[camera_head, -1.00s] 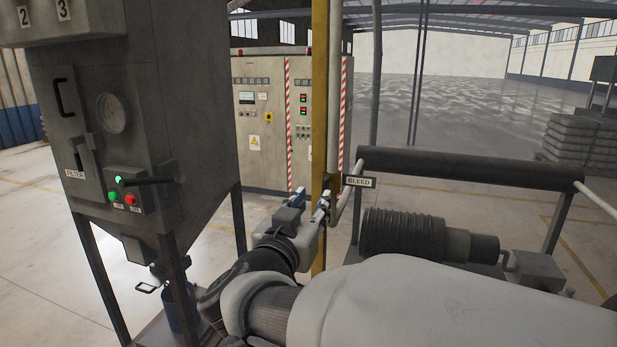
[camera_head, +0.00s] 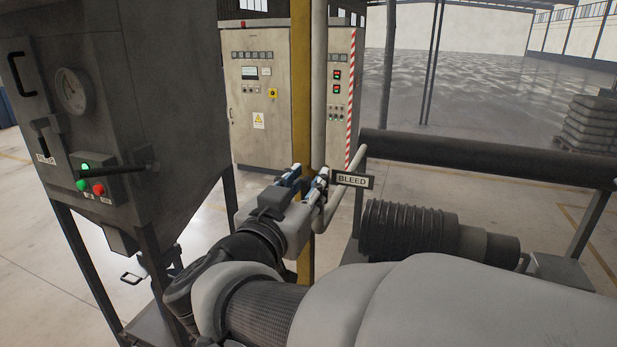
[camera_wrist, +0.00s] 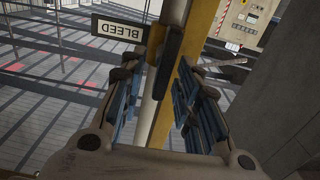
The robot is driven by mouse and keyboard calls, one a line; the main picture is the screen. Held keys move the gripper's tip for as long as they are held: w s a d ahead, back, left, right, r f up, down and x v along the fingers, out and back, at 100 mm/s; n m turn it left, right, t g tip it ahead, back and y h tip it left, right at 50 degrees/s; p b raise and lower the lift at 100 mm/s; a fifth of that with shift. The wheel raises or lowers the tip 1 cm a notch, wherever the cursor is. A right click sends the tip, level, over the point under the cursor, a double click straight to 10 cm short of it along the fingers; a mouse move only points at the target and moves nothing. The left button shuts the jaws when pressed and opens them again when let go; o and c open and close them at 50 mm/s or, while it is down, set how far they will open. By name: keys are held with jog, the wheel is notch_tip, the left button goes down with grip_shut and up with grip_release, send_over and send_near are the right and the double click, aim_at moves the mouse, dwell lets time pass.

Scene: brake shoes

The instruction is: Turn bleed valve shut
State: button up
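The bleed valve shows in the wrist view as a dark lever handle (camera_wrist: 169,58) in front of a pale pipe. A black-framed white BLEED sign (camera_head: 352,180) marks it, and the sign appears upside down in the wrist view (camera_wrist: 118,29). My gripper (camera_head: 305,182) is at the pipe, just left of the sign. In the wrist view my gripper (camera_wrist: 160,95) is open, with blue-grey fingers on both sides of the handle's line. No contact with the handle is clear. In the head view my gripper hides most of the valve.
A yellow post (camera_head: 301,90) stands directly behind the valve pipe. The grey filter cabinet (camera_head: 125,110) with gauge and buttons stands left, its dark lever sticking out. A dark horizontal pipe (camera_head: 480,158) runs right. A control cabinet (camera_head: 262,95) stands behind on open floor.

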jog(key=shift+s+a, duration=0.1)
jog(key=shift+s, duration=0.05)
jog(key=shift+c, duration=0.4)
grip_shut()
jog(key=shift+m, duration=0.4)
jog(key=m+b, duration=0.1)
jog(key=m, duration=0.1)
jog(key=shift+d+f+m+b, duration=0.1)
jog(key=shift+d+m+b, duration=0.25)
jog(key=shift+m+b, duration=0.05)
jog(key=shift+s+d+f+m+b, duration=0.15)
jog(key=shift+m+b, duration=0.5)
jog(key=shift+m, duration=0.4)
jog(key=shift+d+f+m+b, duration=0.15)
jog(key=shift+m+b, duration=0.45)
jog(key=shift+m, duration=0.4)
jog(key=shift+s+d+m+b, duration=0.15)
jog(key=shift+m+b, duration=0.5)
jog(key=shift+m, duration=0.4)
jog(key=shift+d+f+m+b, duration=0.1)
jog(key=shift+f+m+b, duration=0.1)
jog(key=shift+m+b, duration=1)
jog(key=shift+d+f+m+b, duration=0.1)
jog(key=shift+f+m+b, duration=0.1)
jog(key=shift+m+b, duration=1.15)
jog(key=shift+f+m+b, duration=0.2)
jog(key=shift+m+b, duration=0.75)
jog(key=shift+m, duration=0.7)
